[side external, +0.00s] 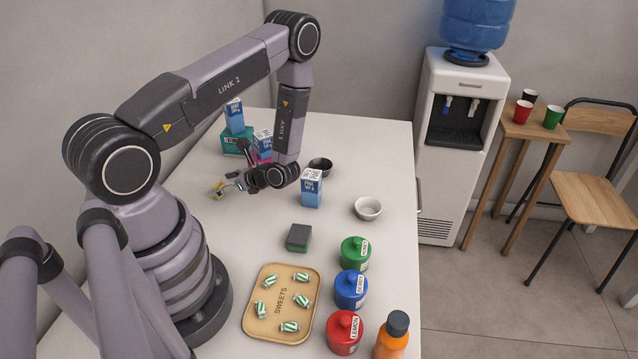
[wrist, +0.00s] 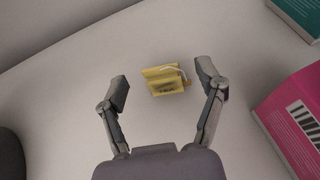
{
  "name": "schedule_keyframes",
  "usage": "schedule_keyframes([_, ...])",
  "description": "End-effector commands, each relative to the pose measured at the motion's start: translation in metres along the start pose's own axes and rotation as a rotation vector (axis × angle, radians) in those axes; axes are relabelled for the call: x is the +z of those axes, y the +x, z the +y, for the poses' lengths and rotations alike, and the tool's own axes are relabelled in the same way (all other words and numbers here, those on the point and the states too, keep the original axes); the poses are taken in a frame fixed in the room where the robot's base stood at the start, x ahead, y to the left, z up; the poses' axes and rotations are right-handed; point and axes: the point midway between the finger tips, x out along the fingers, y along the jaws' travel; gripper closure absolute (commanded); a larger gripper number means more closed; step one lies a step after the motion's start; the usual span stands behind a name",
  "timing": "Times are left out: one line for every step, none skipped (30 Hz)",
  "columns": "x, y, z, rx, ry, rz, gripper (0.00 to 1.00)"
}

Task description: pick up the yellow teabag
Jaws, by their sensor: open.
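The yellow teabag (wrist: 165,80) lies on the white counter in the wrist view, with a pale string and a small tag at its right side. My gripper (wrist: 162,88) is open, with one finger to the left of the teabag and the other to the right. Neither finger appears to touch it. In the side external view my gripper (side external: 226,186) is low over the counter's left part, and the teabag (side external: 217,187) shows as a small yellow patch beside the fingers, partly hidden by them.
A pink box (wrist: 300,118) and a teal box (wrist: 302,14) stand to the right in the wrist view. A blue-and-white carton (side external: 311,188), a dark bowl (side external: 320,166) and a white bowl (side external: 368,208) are on the counter (side external: 225,235). A sweets tray (side external: 258,325) lies in front.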

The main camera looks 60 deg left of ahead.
Motion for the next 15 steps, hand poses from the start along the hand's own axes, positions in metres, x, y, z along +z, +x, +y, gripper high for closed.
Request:
schedule_keyframes([0.0001,0.0035,0.0003,0.002,-0.001,0.0,0.3])
schedule_keyframes([0.0001,0.0045,0.0002,0.001,-0.001,0.0,0.3])
schedule_keyframes([0.0,0.0051,0.0,0.0,-0.001,0.0,0.3])
schedule_keyframes([0.0,0.0051,-0.0001,0.0,-0.001,0.0,0.3])
schedule_keyframes([0.0,0.005,-0.0002,-0.001,-0.001,0.0,0.3])
schedule_keyframes([0.0,0.0048,-0.0003,-0.001,-0.001,0.0,0.3])
schedule_keyframes([0.0,0.0048,-0.0003,-0.001,-0.001,0.0,0.3])
schedule_keyframes([0.0,0.0047,-0.0003,-0.001,-0.001,0.0,0.3])
schedule_keyframes([0.0,0.0046,-0.0003,-0.001,-0.001,0.0,0.34])
schedule_keyframes([0.0,0.0046,-0.0003,-0.001,-0.001,0.0,0.38])
schedule_keyframes([0.0001,0.0046,-0.0003,-0.001,-0.001,0.0,0.42])
schedule_keyframes([0.0001,0.0045,-0.0003,-0.001,-0.001,0.0,0.47])
schedule_keyframes([0.0001,0.0045,-0.0003,-0.001,-0.001,0.0,0.51])
schedule_keyframes([0.0001,0.0045,-0.0003,-0.001,-0.001,0.0,0.55])
schedule_keyframes([0.0001,0.0044,-0.0003,-0.001,-0.001,0.0,0.6])
